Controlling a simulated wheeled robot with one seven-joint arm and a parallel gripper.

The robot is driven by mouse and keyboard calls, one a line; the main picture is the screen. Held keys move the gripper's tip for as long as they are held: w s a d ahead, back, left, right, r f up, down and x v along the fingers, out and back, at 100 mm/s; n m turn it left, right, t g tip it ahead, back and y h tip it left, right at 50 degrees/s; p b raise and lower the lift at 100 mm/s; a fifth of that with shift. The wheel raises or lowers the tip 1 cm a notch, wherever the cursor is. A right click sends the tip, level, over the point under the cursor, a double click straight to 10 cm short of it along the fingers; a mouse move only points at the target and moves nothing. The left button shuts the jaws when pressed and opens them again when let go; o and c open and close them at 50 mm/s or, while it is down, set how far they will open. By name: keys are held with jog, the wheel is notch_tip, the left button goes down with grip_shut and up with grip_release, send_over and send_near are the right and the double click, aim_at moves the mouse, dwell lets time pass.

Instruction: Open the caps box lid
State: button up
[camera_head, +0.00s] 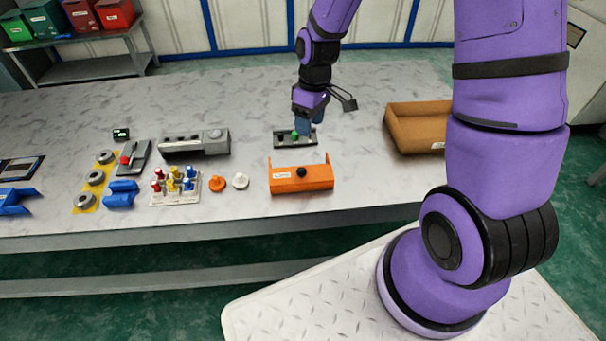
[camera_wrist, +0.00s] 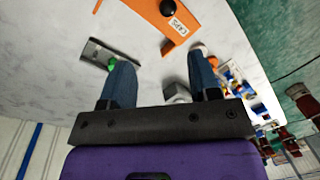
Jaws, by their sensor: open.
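The caps box (camera_head: 290,186) is orange with a white label and a black knob (camera_head: 301,172) on its lid. It sits near the table's front edge, and the lid looks shut. In the wrist view the orange box (camera_wrist: 146,22) is at the top, partly cut off, with its knob (camera_wrist: 168,8) at the frame edge. My gripper (camera_head: 306,127) is behind the box, over or beside a dark plate with a green knob. In the wrist view its blue fingers (camera_wrist: 161,70) are apart with nothing held between them.
The dark plate (camera_head: 281,144) lies just behind the box. An orange disc (camera_head: 217,184) and a white disc (camera_head: 240,181) lie to its left, near a rack of coloured pegs (camera_head: 174,199). A brown open bin (camera_head: 416,144) stands to the right. The table between box and bin is clear.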

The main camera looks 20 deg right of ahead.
send_near(303, 168)
jog(key=shift+n+g, duration=0.3)
jog(key=f, duration=0.3)
jog(key=a+f, duration=0.1)
jog(key=f, duration=0.6)
jog(key=shift+s+a, duration=0.15)
jog(key=shift+s, duration=0.2)
